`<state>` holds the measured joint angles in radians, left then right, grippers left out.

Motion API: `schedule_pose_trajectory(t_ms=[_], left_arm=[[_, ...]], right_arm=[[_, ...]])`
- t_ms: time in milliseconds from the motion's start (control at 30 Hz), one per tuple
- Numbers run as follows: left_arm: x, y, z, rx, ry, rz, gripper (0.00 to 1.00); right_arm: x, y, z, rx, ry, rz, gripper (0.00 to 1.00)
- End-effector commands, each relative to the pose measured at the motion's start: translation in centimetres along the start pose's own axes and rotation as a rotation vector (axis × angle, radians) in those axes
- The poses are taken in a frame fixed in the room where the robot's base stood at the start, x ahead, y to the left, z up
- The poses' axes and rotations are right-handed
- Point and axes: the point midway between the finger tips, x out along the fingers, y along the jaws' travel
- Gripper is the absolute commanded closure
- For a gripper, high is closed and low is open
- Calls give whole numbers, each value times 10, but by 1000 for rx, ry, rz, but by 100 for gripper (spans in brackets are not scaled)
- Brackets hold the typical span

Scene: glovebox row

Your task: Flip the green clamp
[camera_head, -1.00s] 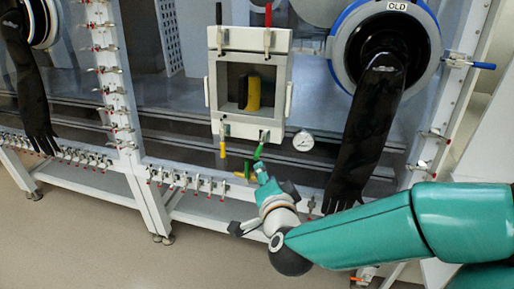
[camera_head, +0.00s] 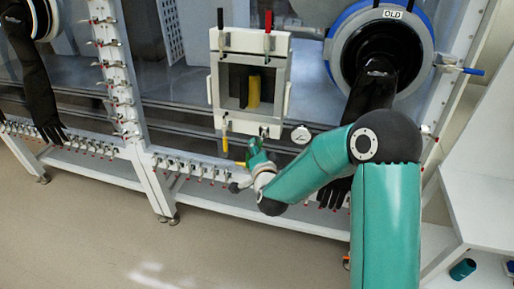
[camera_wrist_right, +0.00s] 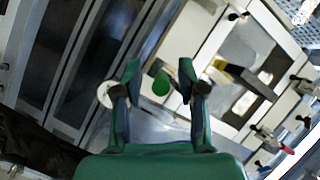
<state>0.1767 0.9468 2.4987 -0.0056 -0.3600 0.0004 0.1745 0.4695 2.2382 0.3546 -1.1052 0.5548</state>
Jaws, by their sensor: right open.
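The green clamp's handle (camera_wrist_right: 161,84) shows in the wrist view as a round green end between the fingers of my right gripper (camera_wrist_right: 158,75). The fingers are open, one on each side of it, with gaps visible; I cannot tell how deep it sits between them. In the head view my right gripper (camera_head: 254,147) is at the lower right corner of the small framed hatch (camera_head: 217,84) and mostly hides the green clamp. My left gripper is not in view.
A yellow-handled clamp (camera_head: 225,140) hangs at the hatch's lower left. Black (camera_head: 220,17) and red (camera_head: 268,20) handles stand at its top. A round gauge (camera_head: 300,134) is close right of my gripper. A black glove (camera_head: 372,95) hangs behind my right arm.

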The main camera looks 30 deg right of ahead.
Motion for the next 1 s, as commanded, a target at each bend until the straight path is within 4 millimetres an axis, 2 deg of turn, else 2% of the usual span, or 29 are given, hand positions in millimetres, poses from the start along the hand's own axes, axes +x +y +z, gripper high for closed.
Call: schedule_pose_trajectory(t_ms=[300,500,567,1000], left_arm=[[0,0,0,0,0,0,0],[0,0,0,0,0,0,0],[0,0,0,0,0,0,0],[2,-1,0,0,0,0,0]], right_arm=[[3,0,0,0,0,0,60],[3,0,0,0,0,1,93],[2,0,0,0,0,1,100],[3,1,3,-2,-1,-1,100]])
